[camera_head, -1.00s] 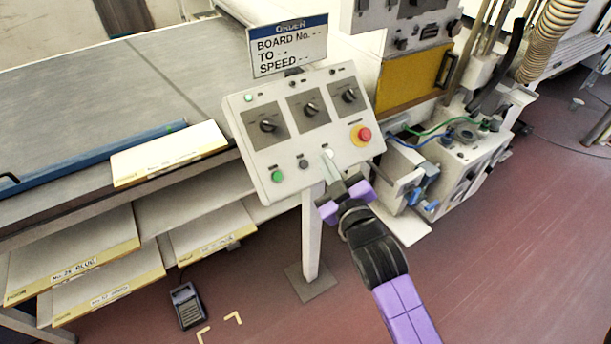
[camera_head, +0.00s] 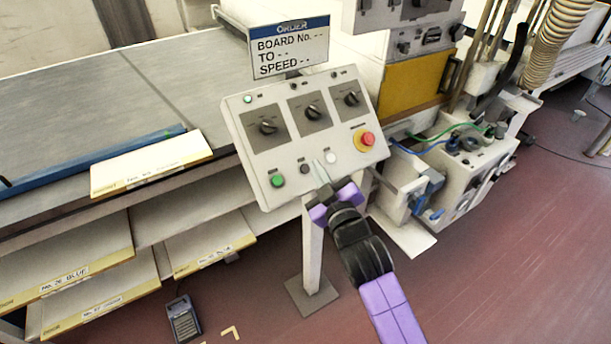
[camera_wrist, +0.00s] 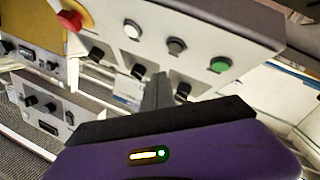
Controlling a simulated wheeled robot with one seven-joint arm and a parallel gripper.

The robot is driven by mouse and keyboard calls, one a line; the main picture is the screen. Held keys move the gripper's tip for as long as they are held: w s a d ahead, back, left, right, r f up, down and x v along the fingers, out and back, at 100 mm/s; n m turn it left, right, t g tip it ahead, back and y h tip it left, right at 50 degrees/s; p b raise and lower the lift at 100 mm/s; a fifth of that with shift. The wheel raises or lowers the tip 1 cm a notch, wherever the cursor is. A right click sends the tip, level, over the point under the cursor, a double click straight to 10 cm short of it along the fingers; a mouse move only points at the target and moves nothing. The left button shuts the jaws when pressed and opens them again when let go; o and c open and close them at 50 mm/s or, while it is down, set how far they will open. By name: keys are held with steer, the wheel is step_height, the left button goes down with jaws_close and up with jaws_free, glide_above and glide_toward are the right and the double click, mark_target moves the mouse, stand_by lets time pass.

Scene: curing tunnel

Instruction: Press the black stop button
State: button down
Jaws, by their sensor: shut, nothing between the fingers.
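The black stop button (camera_head: 304,169) is a small dark round button on the lower row of the sloped control panel (camera_head: 290,155). It sits between the green button (camera_head: 277,180) and the white button (camera_head: 331,157). My gripper (camera_head: 319,166) is shut and empty, its narrow tip just right of the black button in the head view, between it and the white one. In the wrist view the fingers (camera_wrist: 158,88) point towards the panel, with the dark button (camera_wrist: 176,45) just beyond and right of the tips. Contact with the panel cannot be made out.
A red emergency button (camera_head: 366,138) on a yellow ring is at the panel's right. Three rotary knobs, the middle one here (camera_head: 311,112), line the panel above. An order sign (camera_head: 290,48) stands behind it. A conveyor table (camera_head: 90,95) lies left; machinery stands right.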

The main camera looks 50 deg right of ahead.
steer(key=shift+w+d+f+b, duration=0.15)
steer(key=shift+w+f+b, duration=0.3)
steer(key=shift+w+f, duration=0.1)
steer(key=shift+w+d+f+b, duration=0.15)
steer(key=shift+w+f+b, duration=0.3)
steer(key=shift+w+f, duration=0.05)
stand_by(1.4)
steer(key=shift+w+d+f+b, duration=0.1)
steer(key=shift+w+f+b, duration=0.2)
steer(key=shift+b, duration=0.05)
steer(key=shift+w+f+b, duration=0.25)
steer(key=shift+f+b, duration=0.05)
steer(key=shift+b, duration=0.05)
stand_by(0.6)
steer(key=shift+s+r, duration=0.1)
steer(key=shift+r, duration=0.05)
steer(key=shift+s+r+p, duration=0.45)
steer(key=shift+p, duration=0.3)
steer(key=shift+s+a+r+p, duration=0.3)
steer(key=shift+s+r+p, duration=0.6)
steer(key=shift+p, duration=0.1)
steer(key=shift+s+a+r+p, duration=0.3)
steer(key=shift+s+r+p, duration=0.55)
steer(key=shift+p, duration=0.1)
